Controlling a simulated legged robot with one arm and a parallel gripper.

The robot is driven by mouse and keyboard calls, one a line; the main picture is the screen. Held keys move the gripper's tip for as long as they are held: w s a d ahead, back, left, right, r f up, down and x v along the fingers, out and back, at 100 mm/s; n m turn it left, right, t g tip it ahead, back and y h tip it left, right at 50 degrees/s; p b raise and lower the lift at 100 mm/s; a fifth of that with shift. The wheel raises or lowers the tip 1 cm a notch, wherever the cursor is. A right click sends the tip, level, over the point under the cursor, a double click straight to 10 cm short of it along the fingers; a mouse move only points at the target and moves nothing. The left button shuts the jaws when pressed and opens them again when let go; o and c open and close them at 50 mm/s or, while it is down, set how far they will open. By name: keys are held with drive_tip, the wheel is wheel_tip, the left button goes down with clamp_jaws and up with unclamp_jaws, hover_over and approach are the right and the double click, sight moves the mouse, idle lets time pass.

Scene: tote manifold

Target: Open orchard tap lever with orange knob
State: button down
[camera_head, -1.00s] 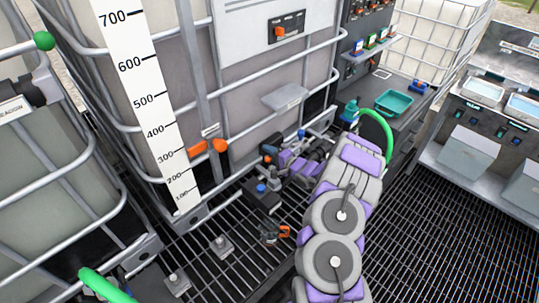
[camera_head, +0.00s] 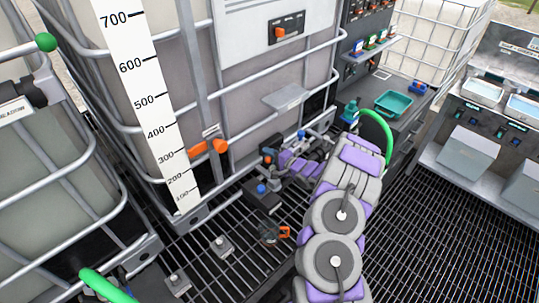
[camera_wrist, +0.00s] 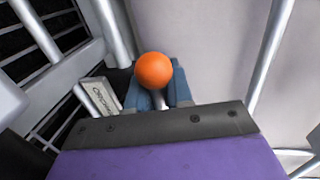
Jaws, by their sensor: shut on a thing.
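The orange knob (camera_wrist: 153,70) is a round ball on a pale stem in the wrist view. My gripper (camera_wrist: 158,98) has blue-grey fingers on both sides of the stem, just below the ball, and is shut on the lever. A white label (camera_wrist: 101,95) beside it seems to read "ORCHARD", seen at an angle. In the head view my gripper (camera_head: 268,157) is low at the front of the middle tank, with a small orange spot showing at its fingers. The tap body is mostly hidden behind my gripper and wrist.
The caged tank (camera_head: 255,90) with a white level scale (camera_head: 150,110) stands close behind my gripper. A dark block with a blue knob (camera_head: 262,190) is just below it. A teal tray (camera_head: 394,103) sits on the right bench. Grating floor (camera_head: 440,220) is open at right.

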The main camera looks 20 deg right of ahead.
drive_tip(key=shift+s+d+n+g+y+p, duration=0.15)
drive_tip(key=shift+s+n+g+y+p, duration=0.35)
drive_tip(key=shift+p, duration=0.9)
drive_tip(key=shift+s+d+n+g+y+p, duration=0.2)
drive_tip(key=shift+n+y+p, duration=0.5)
drive_tip(key=shift+p, duration=0.7)
drive_tip(key=shift+s+a+f+n+g+y+p, duration=0.15)
drive_tip(key=shift+s+n+g+y+p, duration=0.15)
drive_tip(key=shift+y+p, duration=0.25)
drive_tip(key=c, duration=1.1)
unclamp_jaws()
drive_tip(key=shift+w, duration=0.1)
drive_tip(key=v, duration=1.7)
drive_tip(key=shift+d+p, duration=0.25)
drive_tip(key=shift+p, duration=0.05)
drive_tip(key=shift+f, duration=0.1)
drive_tip(key=shift+c, duration=0.2)
